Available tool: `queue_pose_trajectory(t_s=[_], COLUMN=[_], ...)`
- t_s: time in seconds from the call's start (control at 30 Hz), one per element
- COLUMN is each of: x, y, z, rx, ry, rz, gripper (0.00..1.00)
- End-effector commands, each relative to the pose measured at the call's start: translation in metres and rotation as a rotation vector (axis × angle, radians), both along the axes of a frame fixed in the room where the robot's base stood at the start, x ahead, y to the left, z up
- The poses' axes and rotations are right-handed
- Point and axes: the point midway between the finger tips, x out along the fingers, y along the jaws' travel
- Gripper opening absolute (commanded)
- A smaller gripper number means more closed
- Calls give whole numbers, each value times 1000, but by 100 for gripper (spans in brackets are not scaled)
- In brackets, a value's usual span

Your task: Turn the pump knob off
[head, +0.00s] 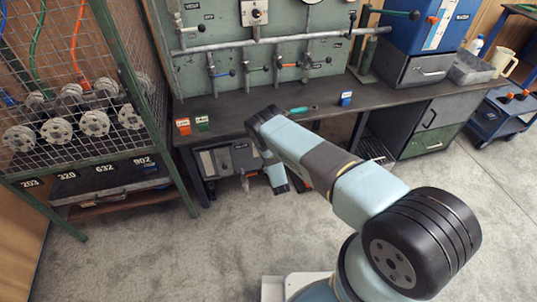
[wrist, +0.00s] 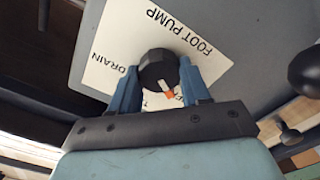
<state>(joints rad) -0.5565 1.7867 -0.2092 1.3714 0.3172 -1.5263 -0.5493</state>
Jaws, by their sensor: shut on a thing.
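The pump knob (wrist: 158,66) is round and black, in the middle of the wrist view. Its white and orange pointer (wrist: 167,90) faces down and slightly right in that view. It sits on a white label plate (wrist: 208,62) reading "FOOT PUMP" and "DRAIN"; another word is partly covered. My gripper (wrist: 159,72) has its two blue fingers on either side of the knob, shut on it. In the head view my arm reaches down in front of the bench by the grey panel box (head: 222,160); the knob itself cannot be made out there.
The workbench (head: 240,112) carries small orange, green and blue blocks above my gripper. A wire cage (head: 85,90) stands left. A round black handle (wrist: 306,72) juts in at the right of the wrist view. The floor in front is clear.

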Motion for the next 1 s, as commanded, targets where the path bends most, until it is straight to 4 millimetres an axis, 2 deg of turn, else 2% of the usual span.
queue_pose_trajectory(t_s=[0.17, 0.2, 0.43, 0.77, 0.87, 1.0], x=[-1, -1, 0, -4, -13, -36], y=[3, 3, 2, 1, -2, -8], z=[0, 0, 0, 0, -1, -1], rx=[2, 2, 2, 1, 1, 1], ry=[1, 1, 0, 1, 2, 4], rz=[5, 5, 4, 2, 1, 2], gripper=[16, 50, 72, 72, 72, 72])
